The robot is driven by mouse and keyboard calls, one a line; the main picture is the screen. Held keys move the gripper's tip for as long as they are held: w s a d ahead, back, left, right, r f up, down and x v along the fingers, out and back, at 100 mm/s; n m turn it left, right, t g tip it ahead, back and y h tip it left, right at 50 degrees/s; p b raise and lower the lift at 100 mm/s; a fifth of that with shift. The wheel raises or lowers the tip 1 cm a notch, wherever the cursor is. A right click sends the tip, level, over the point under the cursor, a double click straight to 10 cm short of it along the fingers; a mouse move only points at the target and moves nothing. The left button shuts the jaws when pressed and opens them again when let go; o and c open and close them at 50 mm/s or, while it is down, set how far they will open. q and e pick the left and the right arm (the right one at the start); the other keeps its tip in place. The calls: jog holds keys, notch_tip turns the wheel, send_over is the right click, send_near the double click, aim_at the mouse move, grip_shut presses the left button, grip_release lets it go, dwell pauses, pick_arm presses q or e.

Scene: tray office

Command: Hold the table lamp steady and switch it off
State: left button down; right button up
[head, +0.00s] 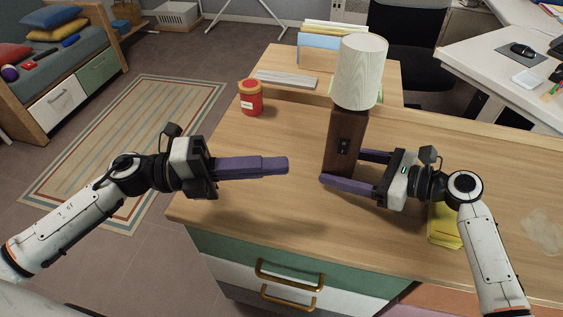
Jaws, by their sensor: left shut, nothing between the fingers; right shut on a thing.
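The table lamp (359,72) stands upright on the wooden desk, with a pale ribbed shade and a dark brown block base (345,128). A small black switch (344,146) is on the base's front face. I cannot tell from the shade whether the lamp is lit. My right gripper (341,167) reaches in from the right, low on the base, with its purple fingers shut on it; the far finger is partly hidden behind the base. My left gripper (284,165) is shut and empty, its fingers pointing right toward the base, with a gap between them and the lamp.
A red jar (251,102) with an orange lid stands at the desk's back left. A grey slab (287,79) and a blue-fronted file holder (320,51) are behind. A yellow object (444,232) lies beneath my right arm. The desk's front left is clear, above drawers (290,268).

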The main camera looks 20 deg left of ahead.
jog(key=o, duration=0.9)
jog(key=shift+c, duration=0.2)
jog(key=shift+d, duration=0.15)
